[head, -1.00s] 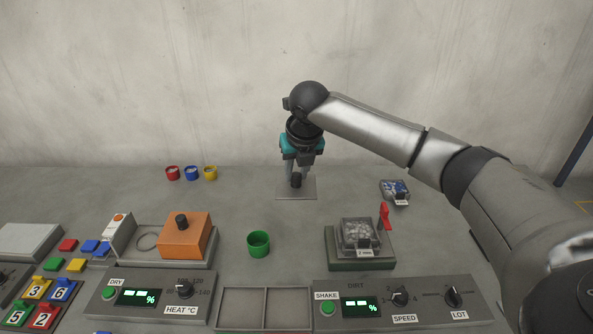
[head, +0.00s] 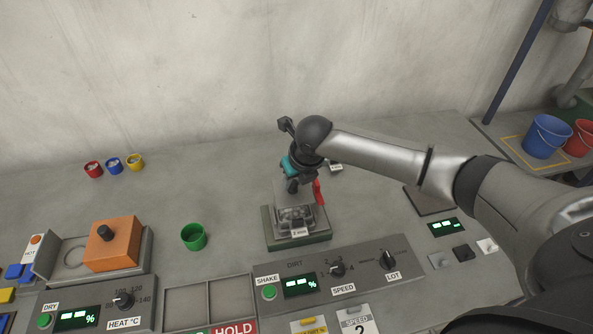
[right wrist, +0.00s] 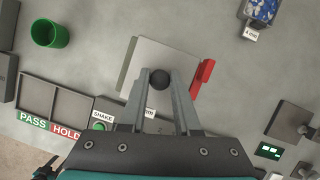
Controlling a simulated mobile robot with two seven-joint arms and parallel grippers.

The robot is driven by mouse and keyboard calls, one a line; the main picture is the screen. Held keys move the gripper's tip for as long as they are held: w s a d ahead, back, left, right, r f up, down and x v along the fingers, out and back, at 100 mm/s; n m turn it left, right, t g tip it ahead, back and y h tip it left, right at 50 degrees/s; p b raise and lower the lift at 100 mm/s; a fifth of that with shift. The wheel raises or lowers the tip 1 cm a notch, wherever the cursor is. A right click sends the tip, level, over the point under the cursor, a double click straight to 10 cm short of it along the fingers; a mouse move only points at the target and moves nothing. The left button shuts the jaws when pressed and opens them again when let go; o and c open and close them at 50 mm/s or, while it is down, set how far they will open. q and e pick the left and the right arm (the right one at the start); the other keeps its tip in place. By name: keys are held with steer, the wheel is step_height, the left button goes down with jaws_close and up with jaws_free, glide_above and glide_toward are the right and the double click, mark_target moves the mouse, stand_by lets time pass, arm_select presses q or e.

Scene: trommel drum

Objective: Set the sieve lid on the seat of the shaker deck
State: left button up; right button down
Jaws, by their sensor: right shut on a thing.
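The sieve lid is a flat pale-grey square plate (right wrist: 138,57) with a round black knob (right wrist: 160,79). My right gripper (right wrist: 159,84) is shut on the knob. In the head view my right gripper (head: 293,183) holds the lid (head: 281,195) over the shaker deck (head: 302,241), a dark green base with a sieve box (head: 297,221) labelled 2 mm on it. The lid looks a little above the box; the exact gap cannot be told. A red lever (head: 318,192) stands at the deck's right side.
A control panel (head: 345,268) with SHAKE, SPEED and LOT lies in front of the deck. A green cup (head: 194,237) and an empty two-part tray (head: 230,297) are to the left. A 4 mm box of blue and white pieces (right wrist: 262,10) is behind right.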

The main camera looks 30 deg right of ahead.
mark_target(295, 192)
steer(key=shift+f+b, duration=0.3)
steer(key=shift+f, duration=0.05)
steer(key=shift+a+f+b, duration=0.1)
steer(key=shift+f+b, duration=0.15)
steer(key=shift+b, duration=0.05)
steer(key=shift+f+b, duration=0.9)
steer(key=shift+b, duration=0.3)
steer(key=shift+f, duration=0.55)
arm_select(q)
steer(key=f, duration=0.4)
steer(key=shift+a, duration=0.2)
steer(key=shift+s+r+p, duration=0.1)
steer(key=shift+r+p, duration=0.25)
steer(key=shift+a+r, duration=0.15)
steer(key=shift+r, duration=0.1)
arm_select(e)
steer(key=shift+f, duration=0.6)
